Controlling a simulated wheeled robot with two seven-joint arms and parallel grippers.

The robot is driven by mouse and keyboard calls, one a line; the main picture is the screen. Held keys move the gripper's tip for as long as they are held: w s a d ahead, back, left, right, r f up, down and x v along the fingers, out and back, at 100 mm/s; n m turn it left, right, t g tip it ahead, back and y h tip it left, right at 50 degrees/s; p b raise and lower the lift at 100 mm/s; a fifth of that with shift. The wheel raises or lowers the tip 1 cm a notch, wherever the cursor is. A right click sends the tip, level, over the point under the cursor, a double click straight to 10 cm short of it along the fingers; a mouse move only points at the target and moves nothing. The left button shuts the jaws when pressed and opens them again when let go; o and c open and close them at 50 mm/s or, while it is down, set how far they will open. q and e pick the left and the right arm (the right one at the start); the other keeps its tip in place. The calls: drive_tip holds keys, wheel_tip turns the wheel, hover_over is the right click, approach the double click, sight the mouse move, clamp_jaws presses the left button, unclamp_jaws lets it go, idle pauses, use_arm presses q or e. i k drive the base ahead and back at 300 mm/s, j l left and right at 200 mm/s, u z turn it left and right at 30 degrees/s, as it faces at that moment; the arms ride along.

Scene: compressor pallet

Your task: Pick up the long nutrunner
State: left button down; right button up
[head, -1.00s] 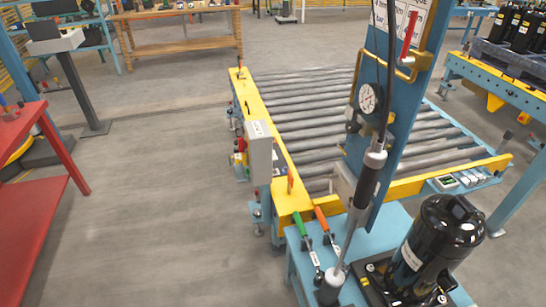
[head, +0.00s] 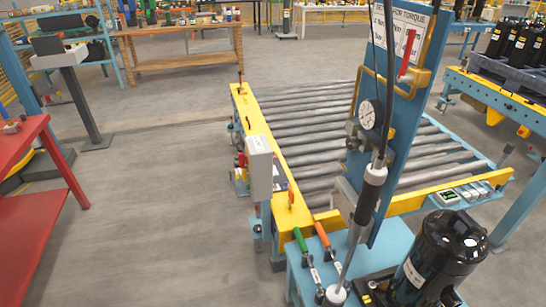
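The long nutrunner (head: 371,190) stands near-upright and slightly tilted in front of the blue post. It has a black body with a white collar, and a long thin grey shaft runs down to a pale round piece (head: 336,294) at the lower edge of the head view. A dark hose or cable rises from its top. Whether the shaft's lower end sits in a holder I cannot tell. Neither of my grippers shows in the head view, and nothing is seen touching the tool.
A blue post (head: 405,100) with a gauge (head: 369,114) stands behind the tool. A green-handled tool (head: 300,240) and an orange-handled tool (head: 322,234) lie beside it. A black compressor (head: 440,250) is at right. The roller conveyor (head: 315,130) lies behind; open floor (head: 150,220) is at left.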

sight(375, 174)
drive_tip(key=l+u, duration=0.1)
drive_tip(key=l, duration=1.6)
